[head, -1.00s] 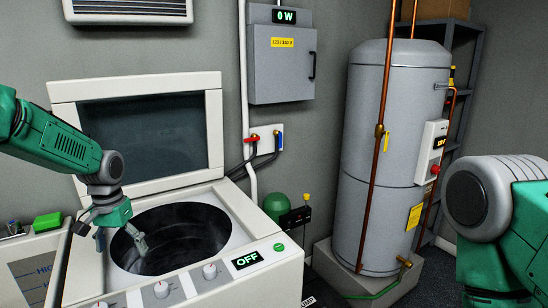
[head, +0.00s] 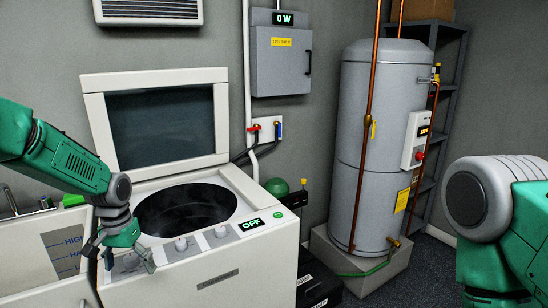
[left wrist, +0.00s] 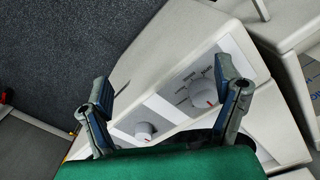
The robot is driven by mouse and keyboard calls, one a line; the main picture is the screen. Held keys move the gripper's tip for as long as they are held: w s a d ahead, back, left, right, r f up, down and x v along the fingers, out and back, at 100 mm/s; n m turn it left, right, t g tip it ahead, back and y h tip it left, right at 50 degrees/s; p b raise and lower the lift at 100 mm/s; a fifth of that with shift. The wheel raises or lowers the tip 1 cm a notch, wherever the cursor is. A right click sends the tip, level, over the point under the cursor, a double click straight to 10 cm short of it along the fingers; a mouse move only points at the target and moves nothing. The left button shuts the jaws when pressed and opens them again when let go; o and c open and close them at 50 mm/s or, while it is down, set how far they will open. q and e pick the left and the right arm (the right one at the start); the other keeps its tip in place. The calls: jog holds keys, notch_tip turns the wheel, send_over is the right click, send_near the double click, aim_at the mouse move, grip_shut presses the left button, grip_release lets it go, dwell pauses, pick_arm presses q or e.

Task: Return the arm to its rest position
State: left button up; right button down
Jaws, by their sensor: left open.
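My left gripper (head: 124,260) is open and empty in the head view. It hangs in front of the control panel of the white top-loading washer (head: 250,268). In the left wrist view its two fingers (left wrist: 165,95) stand apart, with the panel's white dials (left wrist: 201,92) beyond and between them. I cannot tell whether the fingers touch the panel. The washer's lid (head: 160,125) is up and its dark round drum opening (head: 186,209) is uncovered. The display (head: 251,224) reads OFF. My right arm shows at the right edge of the head view; its gripper is out of view.
A grey water heater (head: 378,150) with copper pipes stands on a concrete plinth (head: 365,268) at the right. A grey electrical box (head: 281,60) reads 0 W on the wall. A white unit (head: 45,250) adjoins the washer at left. Dark floor (left wrist: 60,60) lies before the washer.

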pick_arm(q)
jog(key=s+d+f+b, duration=0.3)
jog(key=s+f, duration=0.6)
jog(key=f, duration=0.2)
jog(key=s+d+f+b, duration=0.2)
jog(key=s+d+f, duration=0.2)
jog(key=s+f, duration=0.55)
jog(key=s+f+b, duration=0.2)
jog(key=s+f, duration=0.1)
jog(key=s, duration=0.7)
jog(key=s+f+b, duration=0.3)
jog(key=s+f, duration=0.1)
jog(key=s, duration=0.6)
jog(key=shift+s+a+f+t, duration=0.15)
jog(key=shift+s+f+t, duration=0.05)
jog(key=shift+t, duration=0.2)
jog(key=shift+w, duration=0.15)
